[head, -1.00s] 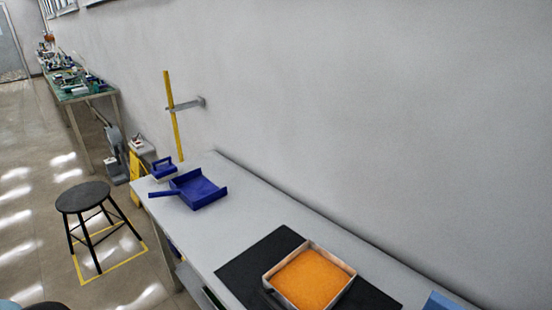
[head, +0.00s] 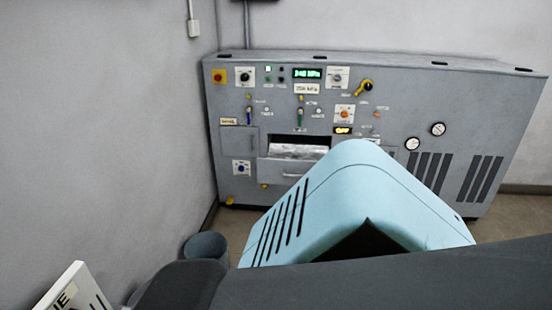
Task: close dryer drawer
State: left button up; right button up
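The dryer is a grey machine (head: 390,110) against the far wall in the head view. Its drawer (head: 292,170) is low at the middle left of the front, a grey panel with a small handle. The drawer appears pulled out: a bright silvery interior (head: 298,150) shows above the panel, below a dark opening. A light blue slatted housing covers the drawer's lower right side, so how far it stands out is hard to tell. Neither of my grippers is in view.
The light blue housing (head: 340,190) and a dark grey part fill the lower middle, hiding the floor before the machine. A grey bin (head: 206,248) stands at the lower left. A white sign (head: 75,290) is in the bottom left corner. A wall is close on the left.

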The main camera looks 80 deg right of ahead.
aim_at(285, 164)
jog(key=z, duration=2.7)
